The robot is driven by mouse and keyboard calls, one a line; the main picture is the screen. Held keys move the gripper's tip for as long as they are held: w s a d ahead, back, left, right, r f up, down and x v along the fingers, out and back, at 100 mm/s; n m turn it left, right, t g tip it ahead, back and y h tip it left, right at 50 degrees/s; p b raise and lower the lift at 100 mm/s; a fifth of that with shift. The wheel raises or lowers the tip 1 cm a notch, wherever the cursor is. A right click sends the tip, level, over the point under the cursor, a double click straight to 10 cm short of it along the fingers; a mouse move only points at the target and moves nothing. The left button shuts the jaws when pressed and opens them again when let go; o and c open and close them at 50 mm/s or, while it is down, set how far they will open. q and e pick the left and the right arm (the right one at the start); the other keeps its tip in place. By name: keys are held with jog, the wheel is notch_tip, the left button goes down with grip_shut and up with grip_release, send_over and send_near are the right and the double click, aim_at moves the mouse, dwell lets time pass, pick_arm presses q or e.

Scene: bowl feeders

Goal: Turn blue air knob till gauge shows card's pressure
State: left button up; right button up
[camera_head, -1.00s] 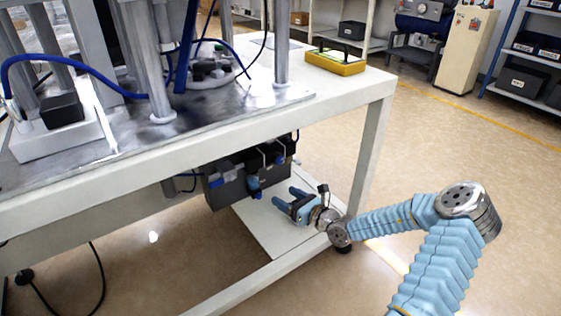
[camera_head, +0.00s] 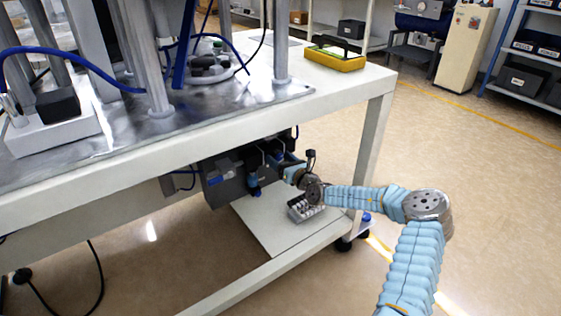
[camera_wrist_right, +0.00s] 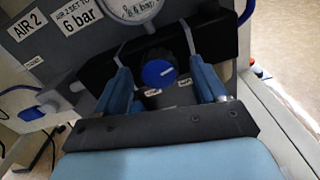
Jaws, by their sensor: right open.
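The blue air knob (camera_wrist_right: 158,73) faces me in the right wrist view on a black block. My right gripper (camera_wrist_right: 152,62) is open, with one blue finger on each side of the knob and a gap visible at both sides. Above the knob is the round gauge (camera_wrist_right: 133,8), cut off by the top edge; its needle is not clear and its printed reading is hard to read. In the head view, my right gripper (camera_head: 290,169) is at the dark air unit (camera_head: 226,182) under the bench. My left gripper is out of view.
The bench top (camera_head: 345,88) overhangs the air unit, and a bench leg (camera_head: 371,150) stands to its right. Open floor lies to the right.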

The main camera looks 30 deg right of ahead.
jog(key=shift+w, duration=0.15)
jog(key=shift+c, duration=0.4)
jog(key=c, duration=1)
jog(key=n+p, duration=0.1)
jog(key=p, duration=0.1)
jog(key=n+p, duration=0.1)
jog(key=p, duration=0.2)
jog(key=shift+a+r+n, duration=0.1)
jog(key=shift+r+n, duration=0.2)
jog(key=shift+r, duration=0.05)
jog(key=shift+f+n+p, duration=0.25)
jog(key=shift+n+p, duration=0.1)
jog(key=shift+n, duration=0.15)
jog(key=shift+f, duration=0.1)
jog(key=o, duration=1.1)
